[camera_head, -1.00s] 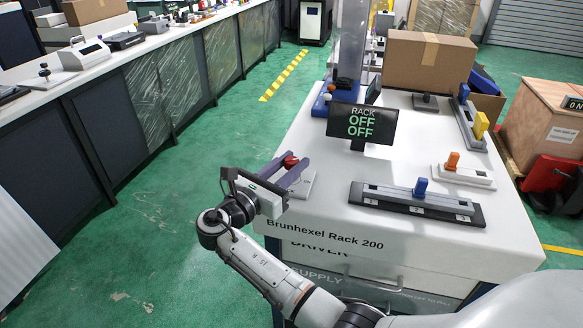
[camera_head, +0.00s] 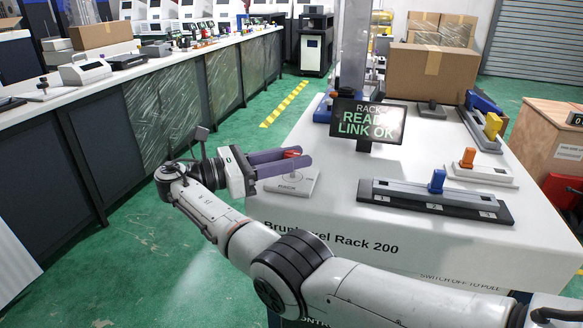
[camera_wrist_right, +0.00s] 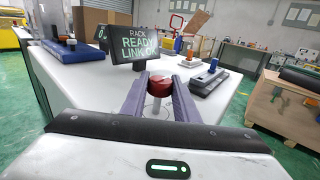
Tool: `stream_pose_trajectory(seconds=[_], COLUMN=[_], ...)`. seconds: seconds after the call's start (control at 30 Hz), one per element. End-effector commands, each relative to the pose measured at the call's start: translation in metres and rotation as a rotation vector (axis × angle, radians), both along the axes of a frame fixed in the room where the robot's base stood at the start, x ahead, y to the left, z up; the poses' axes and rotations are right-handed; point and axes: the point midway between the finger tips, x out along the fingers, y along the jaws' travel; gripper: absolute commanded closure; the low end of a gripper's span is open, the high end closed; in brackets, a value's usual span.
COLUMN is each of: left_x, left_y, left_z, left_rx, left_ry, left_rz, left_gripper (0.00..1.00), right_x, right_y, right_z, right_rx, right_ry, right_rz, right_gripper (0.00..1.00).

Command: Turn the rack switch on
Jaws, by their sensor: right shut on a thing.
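The rack switch has a red knob (camera_head: 292,153) on a light base plate (camera_head: 290,187) at the left edge of the white rack top. My right gripper (camera_head: 288,163) reaches in level from the left, its purple fingers on both sides of the knob and shut on it. In the right wrist view the red knob (camera_wrist_right: 185,103) sits between the fingers. The fingers partly hide it in the head view. The dark rack screen (camera_head: 367,120) reads "RACK READY LINK OK" in green and white. My left gripper is not in view.
On the white rack top (camera_head: 330,205) stand a slider with a blue knob (camera_head: 437,181), one with an orange knob (camera_head: 468,158) and one with a yellow handle (camera_head: 492,125). A cardboard box (camera_head: 430,75) is behind. Green floor lies open to the left.

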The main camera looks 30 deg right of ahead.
Motion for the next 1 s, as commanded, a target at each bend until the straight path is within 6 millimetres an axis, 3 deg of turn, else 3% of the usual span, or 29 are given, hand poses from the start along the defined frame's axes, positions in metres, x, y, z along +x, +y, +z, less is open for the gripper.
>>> stream_pose_trajectory(seconds=[0.57,0.6,0.67,1.0], left_x=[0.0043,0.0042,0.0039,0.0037], left_y=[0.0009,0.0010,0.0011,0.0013], left_z=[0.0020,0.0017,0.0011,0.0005], left_rx=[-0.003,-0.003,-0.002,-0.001], left_ry=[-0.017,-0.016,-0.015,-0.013], left_rz=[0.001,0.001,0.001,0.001], left_gripper=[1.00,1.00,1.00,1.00], right_x=[-0.0010,-0.0010,-0.0009,-0.0006], right_y=[-0.0011,-0.0012,-0.0011,-0.0005], right_z=[-0.0011,-0.0011,-0.0010,-0.0001], right_rx=[0.002,0.002,0.002,0.002], right_ry=[0.002,0.002,0.002,0.001], right_rz=[-0.021,-0.021,-0.021,-0.019], right_gripper=[0.95,0.66,0.56,0.54])
